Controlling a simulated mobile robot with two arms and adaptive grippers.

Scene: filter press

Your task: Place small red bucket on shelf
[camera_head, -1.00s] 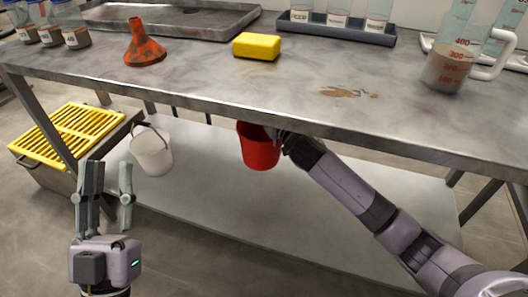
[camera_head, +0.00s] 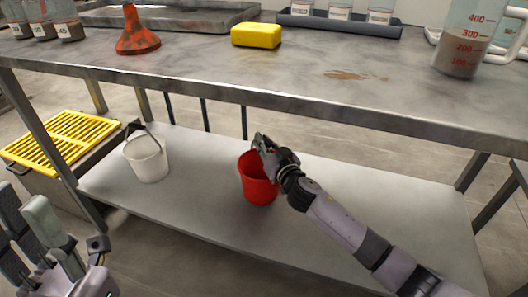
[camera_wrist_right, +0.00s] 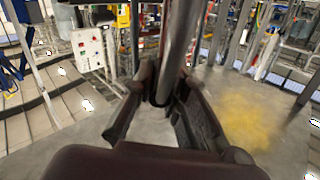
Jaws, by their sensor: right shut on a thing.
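The small red bucket (camera_head: 258,184) is upright at the lower shelf (camera_head: 205,165) under the bench, near its middle. Its base looks at or very close to the shelf surface; I cannot tell whether it touches. My right gripper (camera_head: 262,145) is shut at the bucket's upper right side, by the rim, and hides part of it. In the right wrist view, a dark grey bar (camera_wrist_right: 178,45) runs between the fingers of my right gripper (camera_wrist_right: 165,85). My left gripper (camera_head: 66,222) is open and empty at the lower left.
A white bucket (camera_head: 148,158) stands on the shelf at left. A yellow-grated box (camera_head: 62,138) is left of the shelf. The bench top (camera_head: 200,65) overhangs it, holding a yellow block (camera_head: 257,36), orange funnel (camera_head: 137,35) and beaker (camera_head: 466,42). The shelf right of my arm is clear.

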